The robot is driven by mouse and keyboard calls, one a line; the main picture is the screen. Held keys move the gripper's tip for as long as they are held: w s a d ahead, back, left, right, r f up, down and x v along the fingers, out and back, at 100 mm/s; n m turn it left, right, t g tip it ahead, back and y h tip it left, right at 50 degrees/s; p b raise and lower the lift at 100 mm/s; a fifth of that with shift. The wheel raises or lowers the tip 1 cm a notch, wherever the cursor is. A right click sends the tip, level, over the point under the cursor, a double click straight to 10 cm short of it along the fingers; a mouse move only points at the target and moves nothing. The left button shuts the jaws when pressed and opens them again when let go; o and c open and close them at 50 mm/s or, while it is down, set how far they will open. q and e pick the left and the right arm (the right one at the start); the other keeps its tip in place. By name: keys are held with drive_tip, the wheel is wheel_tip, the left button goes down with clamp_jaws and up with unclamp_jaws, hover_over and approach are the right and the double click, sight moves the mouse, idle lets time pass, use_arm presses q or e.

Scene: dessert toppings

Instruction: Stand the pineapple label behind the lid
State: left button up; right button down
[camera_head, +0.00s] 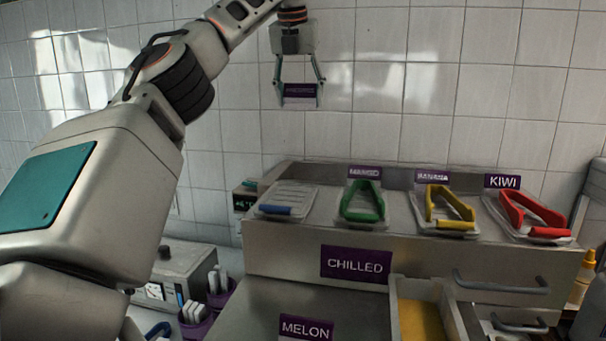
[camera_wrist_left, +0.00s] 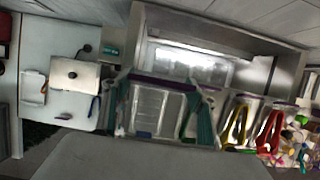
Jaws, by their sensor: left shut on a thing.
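My left gripper (camera_head: 300,92) is shut on a small purple label (camera_head: 300,90), held upright in front of the tiled wall, well above the counter unit. The label's text is too small to read. In the left wrist view the label shows as a thin purple strip (camera_wrist_left: 160,80) between the fingers. The clear lid with a blue handle (camera_head: 288,197) lies at the left end of the unit's top, below the gripper; it also shows in the left wrist view (camera_wrist_left: 158,108). No label stands behind this lid. My right gripper is not in view.
To the right, purple labels for mango (camera_head: 365,172), banana (camera_head: 433,176) and kiwi (camera_head: 502,181) stand behind lids with green, yellow and red tongs. A CHILLED sign (camera_head: 356,264) is on the unit's front. Purple cups (camera_head: 196,325) stand at lower left.

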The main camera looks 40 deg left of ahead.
use_arm(q)
wheel_tip(320, 180, down, 18)
drive_tip(key=shift+f, duration=0.25)
idle(0.4)
drive_tip(key=shift+f, duration=0.35)
drive_tip(key=o, duration=1.2)
drive_tip(key=shift+c, duration=0.2)
drive_tip(key=shift+r, duration=0.1)
drive_tip(key=shift+r, duration=0.25)
drive_tip(key=v, duration=1.2)
drive_tip(key=shift+s, duration=0.15)
